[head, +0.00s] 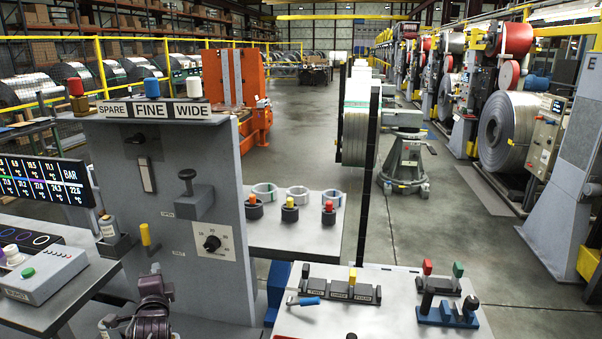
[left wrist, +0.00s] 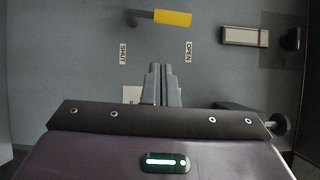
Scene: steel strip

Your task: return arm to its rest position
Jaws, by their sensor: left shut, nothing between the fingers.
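My left gripper (head: 155,268) is low in the head view, in front of the grey panel (head: 215,285). In the left wrist view its two grey fingers (left wrist: 161,82) are together with nothing between them. A yellow-handled lever (head: 145,234) on the panel is above the gripper in the head view. It also shows beyond the fingertips in the left wrist view (left wrist: 173,18), apart from them. Labels reading SHUT (left wrist: 124,53) and OPEN (left wrist: 188,52) are on the panel there. My right gripper is not in view.
A black knob switch (head: 212,243) and a grey box with a plunger handle (head: 194,205) stick out from the panel. A button console (head: 45,276) is at left. A white-topped table (head: 330,320) with switches and a blue-based block (head: 448,317) is at right.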

